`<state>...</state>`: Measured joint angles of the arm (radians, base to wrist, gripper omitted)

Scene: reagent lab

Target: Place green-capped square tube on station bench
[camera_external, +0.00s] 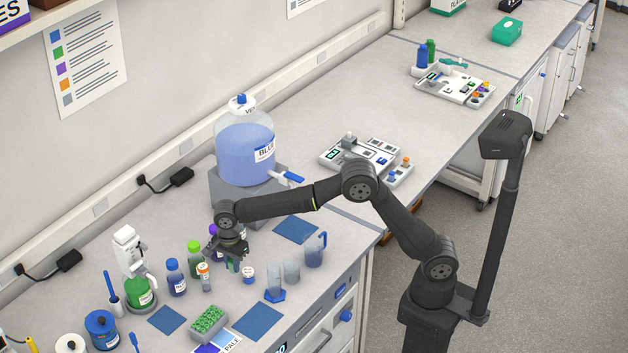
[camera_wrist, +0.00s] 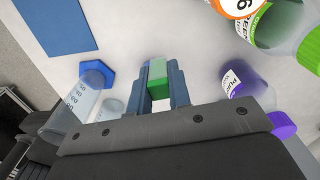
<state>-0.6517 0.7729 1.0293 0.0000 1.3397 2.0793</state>
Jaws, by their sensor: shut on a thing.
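My gripper (camera_wrist: 160,95) is shut on the green-capped square tube (camera_wrist: 158,72), whose green part shows between the two dark fingers in the wrist view. In the external view my gripper (camera_external: 233,262) points down over the near bench, among the bottles; the tube is mostly hidden there. I cannot tell whether the tube touches the bench. The station bench (camera_external: 160,290) is a light grey top with blue mats on it.
A purple-capped bottle (camera_wrist: 242,80) stands close to the right of the fingers in the wrist view. A graduated cylinder (camera_wrist: 85,95) with a blue base is at left. A large blue carboy (camera_external: 245,150) stands behind my gripper. A blue mat (camera_external: 296,229) lies bare at right.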

